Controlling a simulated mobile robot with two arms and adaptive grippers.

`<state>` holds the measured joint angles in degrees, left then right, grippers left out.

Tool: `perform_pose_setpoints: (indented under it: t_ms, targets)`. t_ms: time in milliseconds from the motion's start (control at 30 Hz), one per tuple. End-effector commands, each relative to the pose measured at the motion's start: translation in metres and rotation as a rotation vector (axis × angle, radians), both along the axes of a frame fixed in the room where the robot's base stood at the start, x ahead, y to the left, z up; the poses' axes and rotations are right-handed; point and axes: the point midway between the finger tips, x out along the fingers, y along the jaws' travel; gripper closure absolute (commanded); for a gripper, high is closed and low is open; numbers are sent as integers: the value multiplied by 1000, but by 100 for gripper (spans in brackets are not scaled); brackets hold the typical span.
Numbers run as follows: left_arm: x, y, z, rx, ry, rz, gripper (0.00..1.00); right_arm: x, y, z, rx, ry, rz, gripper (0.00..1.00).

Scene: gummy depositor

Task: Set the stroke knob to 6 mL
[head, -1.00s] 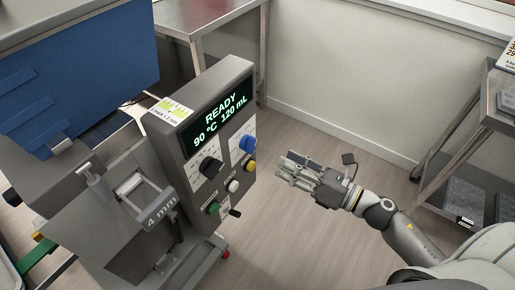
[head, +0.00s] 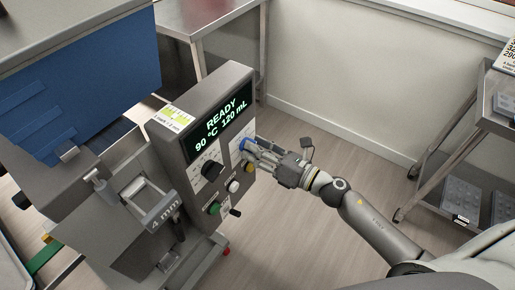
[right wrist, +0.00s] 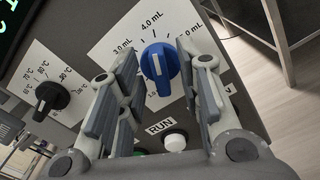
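The blue stroke knob (right wrist: 159,68) sits on the machine's front panel, with a dial of mL marks around it. Labels 3.0 mL and 4.0 mL are readable in the right wrist view; another at the right is partly covered by a finger. The knob's white line points up, roughly toward the 4.0 mL side; the exact setting is unclear. My right gripper (right wrist: 165,88) is open, one finger on each side of the knob, with no clear contact. In the head view my right gripper (head: 252,153) is at the blue knob (head: 245,143), partly covering it. My left gripper is out of view.
A black temperature knob (right wrist: 47,97) lies left of the blue knob. A white RUN button (right wrist: 175,141) is below it. The display (head: 220,129) reads READY, 90 °C, 120 mL. A green button (head: 213,208) is lower. A metal rack (head: 470,150) stands at right.

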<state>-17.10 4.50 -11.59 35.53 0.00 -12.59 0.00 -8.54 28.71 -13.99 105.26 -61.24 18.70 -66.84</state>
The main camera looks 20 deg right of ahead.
Motion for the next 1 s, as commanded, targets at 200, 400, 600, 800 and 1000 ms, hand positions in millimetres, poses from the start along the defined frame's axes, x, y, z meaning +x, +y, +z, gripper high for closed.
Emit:
perform_pose_setpoints:
  t_ms: [200,400,600,800,1000]
  targets:
    - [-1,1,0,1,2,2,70,0,0,0,1,1,0,86]
    - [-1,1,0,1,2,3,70,0,0,0,1,1,0,100]
    - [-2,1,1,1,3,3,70,0,0,0,10,8,-1,100]
    - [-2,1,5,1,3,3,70,0,-1,1,62,49,-1,100]
    - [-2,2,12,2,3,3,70,0,-1,2,172,136,-2,100]
